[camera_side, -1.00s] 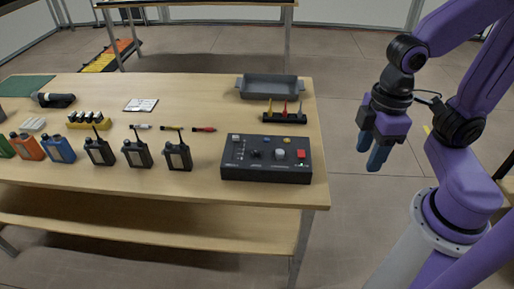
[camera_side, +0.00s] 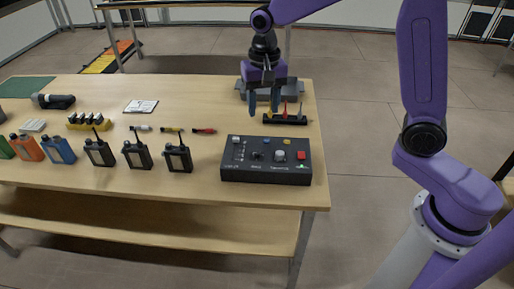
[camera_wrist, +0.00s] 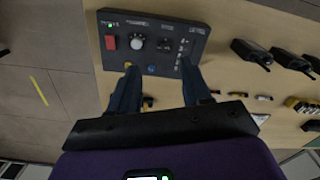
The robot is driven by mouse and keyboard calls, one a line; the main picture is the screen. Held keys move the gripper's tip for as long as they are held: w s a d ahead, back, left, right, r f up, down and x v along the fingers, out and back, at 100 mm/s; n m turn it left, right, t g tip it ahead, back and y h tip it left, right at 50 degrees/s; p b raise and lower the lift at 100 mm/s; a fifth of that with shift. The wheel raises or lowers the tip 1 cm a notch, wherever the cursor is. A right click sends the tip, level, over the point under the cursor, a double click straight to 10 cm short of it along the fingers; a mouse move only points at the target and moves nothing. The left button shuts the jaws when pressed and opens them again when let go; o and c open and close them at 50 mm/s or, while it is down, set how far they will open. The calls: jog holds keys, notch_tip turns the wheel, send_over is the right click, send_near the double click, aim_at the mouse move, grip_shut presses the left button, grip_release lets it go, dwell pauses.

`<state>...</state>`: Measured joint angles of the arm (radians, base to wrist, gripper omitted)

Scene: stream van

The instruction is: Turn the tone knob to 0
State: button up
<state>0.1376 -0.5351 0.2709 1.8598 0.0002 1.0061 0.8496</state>
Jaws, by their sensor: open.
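The black control box (camera_side: 265,174) lies on the wooden table near its right front corner. On its top face are a pale knob (camera_side: 280,156) and a dark knob (camera_side: 257,155). The labels are too small to read, so I cannot tell which is the tone knob. In the wrist view, the pale knob (camera_wrist: 137,41) and dark knob (camera_wrist: 163,45) show beyond my fingertips. My gripper (camera_side: 263,105) is open and empty, pointing down above the table, behind the knobs in the side view. Its two blue fingers (camera_wrist: 159,70) are apart and appear clear of the box.
The box also has a red button (camera_side: 301,155), a yellow button (camera_side: 287,141) and a slider area (camera_side: 239,152). A black rack with coloured tools (camera_side: 298,120) and a grey tray (camera_side: 300,88) stand behind it. Several radios (camera_side: 178,159) stand to the left.

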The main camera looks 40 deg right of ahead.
aim_at(257, 152)
jog(key=w+d+f+m, duration=0.1)
jog(key=w+d+m, duration=0.1)
jog(key=w+m, duration=0.15)
jog(key=f, duration=1.7)
jog(key=shift+w+a+f, duration=0.15)
jog(key=shift+w, duration=0.25)
grip_shut()
